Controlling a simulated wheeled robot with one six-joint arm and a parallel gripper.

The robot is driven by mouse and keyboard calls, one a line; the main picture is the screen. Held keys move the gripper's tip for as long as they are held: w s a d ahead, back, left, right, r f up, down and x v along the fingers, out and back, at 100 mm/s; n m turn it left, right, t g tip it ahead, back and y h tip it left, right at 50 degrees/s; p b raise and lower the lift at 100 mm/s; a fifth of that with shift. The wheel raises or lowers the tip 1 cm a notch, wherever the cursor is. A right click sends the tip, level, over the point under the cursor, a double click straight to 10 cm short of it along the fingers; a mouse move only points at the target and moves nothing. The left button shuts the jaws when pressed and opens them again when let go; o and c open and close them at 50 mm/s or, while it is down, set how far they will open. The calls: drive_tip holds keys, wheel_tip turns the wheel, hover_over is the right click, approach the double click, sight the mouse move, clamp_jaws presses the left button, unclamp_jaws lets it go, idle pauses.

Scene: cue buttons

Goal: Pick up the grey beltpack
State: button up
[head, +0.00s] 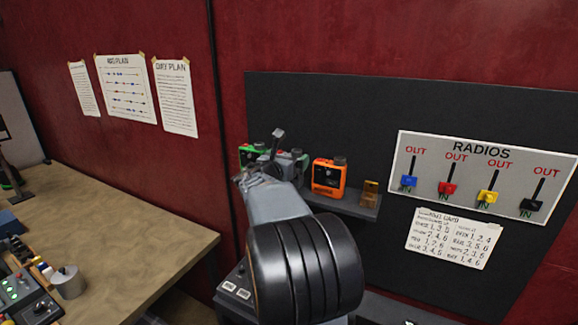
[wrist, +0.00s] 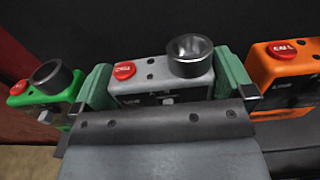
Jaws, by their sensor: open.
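The grey beltpack (wrist: 165,88) stands in the middle of the wrist view, with a red CALL button and a dark metal knob on top. It stands on a dark shelf (head: 347,207) between a green beltpack (wrist: 45,92) and an orange beltpack (wrist: 285,75). In the head view the grey beltpack (head: 299,160) is partly hidden behind my arm. My gripper (wrist: 168,92) is open, with one green-padded finger on each side of the grey beltpack. I cannot tell whether the pads touch it. Its lower front is hidden by my gripper's body.
The orange beltpack (head: 328,178) stands close to the right finger, and the green one (head: 250,155) close to the left. A small brown block (head: 370,192) sits at the shelf's right end. A RADIOS panel (head: 480,175) with coloured switches is further right. A wooden desk (head: 130,240) is at left.

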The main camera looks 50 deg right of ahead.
drive_tip(key=shift+d, duration=0.2)
drive_tip(key=shift+c, duration=0.3)
drive_tip(key=c, duration=0.7)
drive_tip(key=shift+o, duration=0.2)
drive_tip(key=shift+r, duration=0.1)
